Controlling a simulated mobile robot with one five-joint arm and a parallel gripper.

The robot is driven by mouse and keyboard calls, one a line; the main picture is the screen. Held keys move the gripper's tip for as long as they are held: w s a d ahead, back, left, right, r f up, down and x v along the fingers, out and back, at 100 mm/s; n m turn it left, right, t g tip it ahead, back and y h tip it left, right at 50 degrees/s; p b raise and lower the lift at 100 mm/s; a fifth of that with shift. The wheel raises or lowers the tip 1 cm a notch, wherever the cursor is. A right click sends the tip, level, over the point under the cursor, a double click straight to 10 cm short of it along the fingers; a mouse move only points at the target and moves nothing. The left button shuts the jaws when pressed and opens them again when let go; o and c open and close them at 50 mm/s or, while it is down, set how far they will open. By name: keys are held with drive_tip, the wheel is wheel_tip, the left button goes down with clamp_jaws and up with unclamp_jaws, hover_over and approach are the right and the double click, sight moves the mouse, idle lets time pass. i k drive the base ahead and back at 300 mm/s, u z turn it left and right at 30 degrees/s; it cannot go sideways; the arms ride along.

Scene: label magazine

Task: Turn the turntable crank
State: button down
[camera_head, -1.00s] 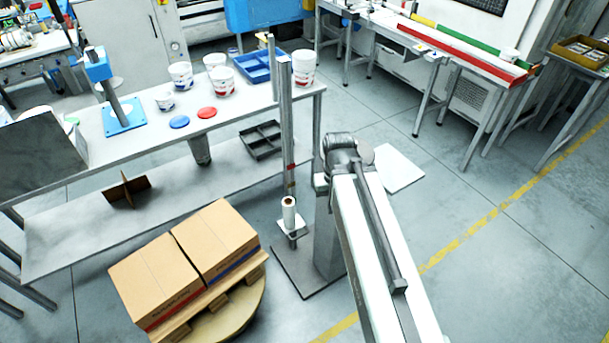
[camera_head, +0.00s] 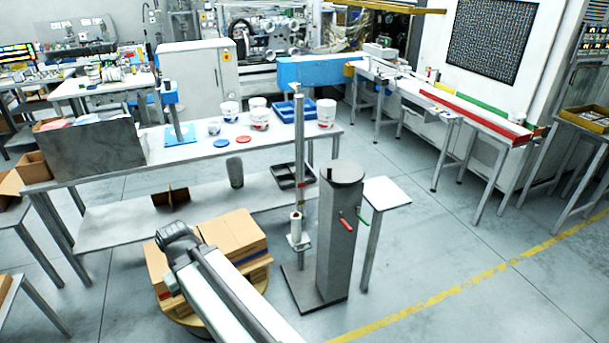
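I cannot tell for certain which part is the crank. My arm reaches over the cartons, left of the pedestal and apart from the handle. My gripper is not visible.
Cartons (camera_head: 232,233) sit on the pallet. A thin post (camera_head: 299,150) with a white film roll (camera_head: 296,224) stands between them and the pedestal. A small white-topped table (camera_head: 386,192) is just right of the pedestal. A long workbench (camera_head: 190,160) runs behind.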

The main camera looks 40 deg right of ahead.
sight(340, 173)
drive_tip(key=z, duration=0.5)
drive_tip(key=i, duration=1.35)
drive_tip(key=u, duration=0.4)
